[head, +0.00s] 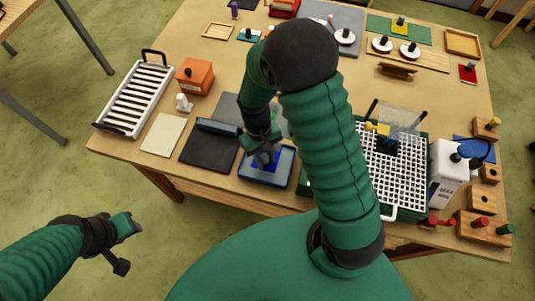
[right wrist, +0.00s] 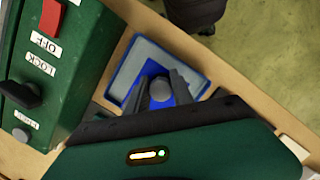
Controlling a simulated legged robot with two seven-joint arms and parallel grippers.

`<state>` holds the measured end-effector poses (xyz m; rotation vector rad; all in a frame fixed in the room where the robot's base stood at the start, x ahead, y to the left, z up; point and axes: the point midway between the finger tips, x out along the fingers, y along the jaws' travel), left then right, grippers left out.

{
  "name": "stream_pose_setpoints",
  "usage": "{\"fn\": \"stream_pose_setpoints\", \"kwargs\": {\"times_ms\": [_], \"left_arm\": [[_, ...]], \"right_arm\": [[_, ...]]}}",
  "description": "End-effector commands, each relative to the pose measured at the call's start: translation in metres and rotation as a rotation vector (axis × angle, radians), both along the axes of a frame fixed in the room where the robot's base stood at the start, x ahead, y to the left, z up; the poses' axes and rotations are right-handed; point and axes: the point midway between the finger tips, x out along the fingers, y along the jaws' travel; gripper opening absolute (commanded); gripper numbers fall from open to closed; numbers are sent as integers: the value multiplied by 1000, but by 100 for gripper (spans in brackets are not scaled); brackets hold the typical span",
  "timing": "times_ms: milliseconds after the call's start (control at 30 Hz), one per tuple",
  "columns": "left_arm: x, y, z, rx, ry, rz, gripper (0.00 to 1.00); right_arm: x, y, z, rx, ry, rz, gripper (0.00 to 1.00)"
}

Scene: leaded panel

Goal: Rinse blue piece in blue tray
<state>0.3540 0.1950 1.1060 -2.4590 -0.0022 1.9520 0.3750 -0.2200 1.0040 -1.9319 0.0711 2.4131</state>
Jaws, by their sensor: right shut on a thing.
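The blue tray (head: 288,170) sits at the table's front edge, left of the white grid. In the right wrist view the tray (right wrist: 130,62) shows a pale interior inside a blue rim. My right gripper (head: 264,158) reaches down over the tray and is shut on the grey knob of the blue piece (right wrist: 152,69). The dark blue piece also shows under the fingers in the head view (head: 260,167). The fingers hide part of it, and I cannot tell whether it touches the tray's bottom. My left gripper (head: 128,236) is off the table at lower left, its jaw opening unclear.
A black mat (head: 205,152) lies left of the tray, with a pale sheet (head: 162,135) beyond it. A white rack (head: 135,98) stands at far left. The green machine with a white grid (head: 400,178) stands close on the right, and a white jug (head: 446,170) is beyond it.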

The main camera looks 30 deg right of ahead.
Motion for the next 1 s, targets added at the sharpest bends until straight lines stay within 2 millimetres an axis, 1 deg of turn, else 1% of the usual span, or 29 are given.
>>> {"fn": "stream_pose_setpoints", "kwargs": {"times_ms": [200,367,400,733,833,1000], "left_arm": [[0,0,-1,0,1,1,36],[0,0,5,0,0,0,36],[0,0,-2,0,0,0,36],[0,0,-29,0,0,0,36],[0,0,-33,0,1,0,36],[0,0,-32,0,0,0,36]], "right_arm": [[0,-2,-1,4,-1,-1,0],[-3,-2,1,5,-1,-3,0],[-2,-1,-7,5,-2,-3,0],[-2,-1,-48,5,-3,-3,0],[-2,-1,-54,6,-3,-3,0],[-2,-1,-55,6,-3,-3,0]]}}
